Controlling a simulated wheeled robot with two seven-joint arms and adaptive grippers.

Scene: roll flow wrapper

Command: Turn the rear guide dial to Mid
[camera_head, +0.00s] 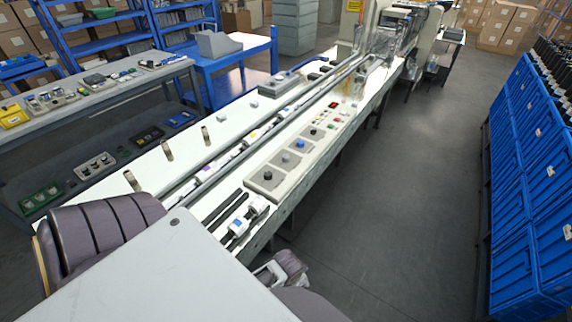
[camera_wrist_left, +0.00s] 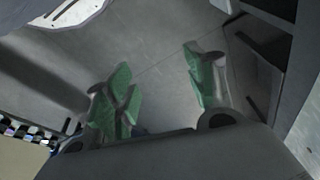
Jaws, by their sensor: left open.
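The control panel (camera_head: 278,167) lies along the right edge of the white machine bench. It carries a black dial (camera_head: 267,176) at the near end, a grey dial (camera_head: 286,157) in the middle and a blue dial (camera_head: 300,144) farther along. Their labels and pointer settings are too small to read, so I cannot tell which is the rear guide dial. My left gripper (camera_wrist_left: 160,84) shows in the left wrist view with its green fingertips wide apart and grey floor behind them. It is empty and touches no dial.
A guide channel with several small packs (camera_head: 236,152) runs along the bench (camera_head: 180,172). Upright tan posts (camera_head: 167,150) line its left side. A white item with a blue label (camera_head: 240,225) lies near the front. Blue crates (camera_head: 530,210) stand right; the aisle floor (camera_head: 425,190) is clear.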

